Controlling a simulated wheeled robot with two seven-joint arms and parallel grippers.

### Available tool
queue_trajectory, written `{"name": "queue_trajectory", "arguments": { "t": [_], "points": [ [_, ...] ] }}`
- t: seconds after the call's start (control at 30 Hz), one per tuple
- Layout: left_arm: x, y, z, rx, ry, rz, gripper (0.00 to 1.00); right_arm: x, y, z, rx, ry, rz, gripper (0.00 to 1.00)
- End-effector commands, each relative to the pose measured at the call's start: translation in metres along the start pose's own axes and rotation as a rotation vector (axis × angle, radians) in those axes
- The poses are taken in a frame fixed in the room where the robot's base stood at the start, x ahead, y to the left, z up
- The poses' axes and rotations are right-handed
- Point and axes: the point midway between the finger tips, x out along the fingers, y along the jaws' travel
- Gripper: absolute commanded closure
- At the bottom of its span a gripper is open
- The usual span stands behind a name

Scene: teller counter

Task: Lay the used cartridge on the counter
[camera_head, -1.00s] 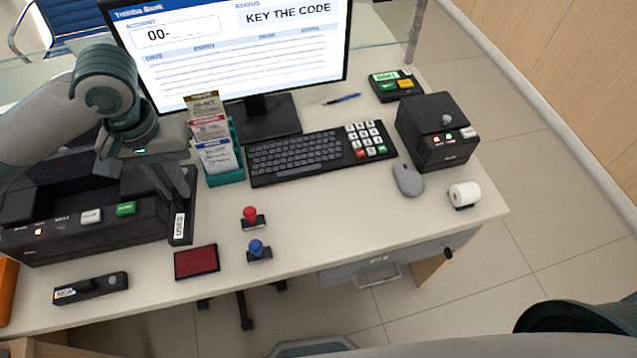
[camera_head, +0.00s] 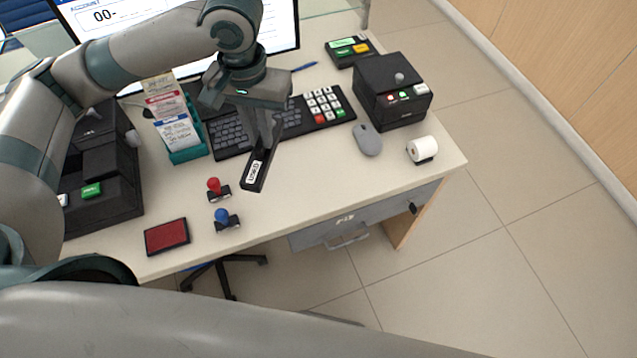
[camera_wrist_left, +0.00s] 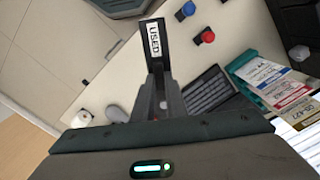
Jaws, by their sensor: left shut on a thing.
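The used cartridge (camera_head: 259,169) is a slim black bar with a white "USED" label. My left gripper (camera_head: 265,140) is shut on it and holds it above the counter (camera_head: 310,183), in front of the keyboard. In the left wrist view the cartridge (camera_wrist_left: 155,48) sticks out beyond the fingers of my left gripper (camera_wrist_left: 164,105), its label facing the camera. The cartridge looks raised, but its exact height over the counter cannot be told. My right gripper is not in view.
A red stamp (camera_head: 216,187), a blue stamp (camera_head: 225,218) and a red ink pad (camera_head: 166,236) lie left of the cartridge. The keyboard (camera_head: 232,133) and leaflet holder (camera_head: 186,152) stand behind. Clear counter lies to the right, before the mouse (camera_head: 367,140) and paper roll (camera_head: 422,149).

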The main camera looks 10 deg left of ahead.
Motion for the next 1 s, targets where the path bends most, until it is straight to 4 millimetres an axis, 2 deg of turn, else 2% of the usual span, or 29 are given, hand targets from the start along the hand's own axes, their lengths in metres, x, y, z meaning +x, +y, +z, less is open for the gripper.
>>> {"name": "queue_trajectory", "arguments": {
  "t": [0.57, 0.77, 1.0],
  "points": [
    [0.001, 0.003, -0.001, 0.038, 0.0, 0.0, 1.0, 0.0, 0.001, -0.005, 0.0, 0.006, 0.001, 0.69],
    [0.006, 0.014, -0.003, 0.21, -0.002, 0.001, 1.0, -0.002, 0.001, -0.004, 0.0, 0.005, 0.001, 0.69],
    [0.016, 0.039, -0.006, 0.602, -0.006, 0.003, 1.0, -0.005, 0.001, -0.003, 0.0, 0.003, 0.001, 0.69]
  ]
}}
